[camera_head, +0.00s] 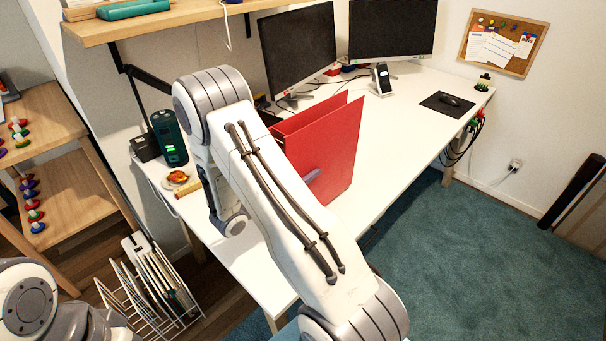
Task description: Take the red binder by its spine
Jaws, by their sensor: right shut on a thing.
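The red binder (336,149) stands upright on the white desk, with its broad red side facing me and a second cover edge behind it. My right arm crosses in front of its left part and hides its spine. A greyish fingertip of my right gripper (312,176) shows against the binder's lower left side; the rest of this gripper is hidden behind my arm. The right gripper is shut on the binder. Of my left arm, only a part shows at the lower left; its gripper is not in view.
The white desk (402,145) is clear to the right of the binder. A green device (169,138) stands left. A wire rack (150,290) is on the floor.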

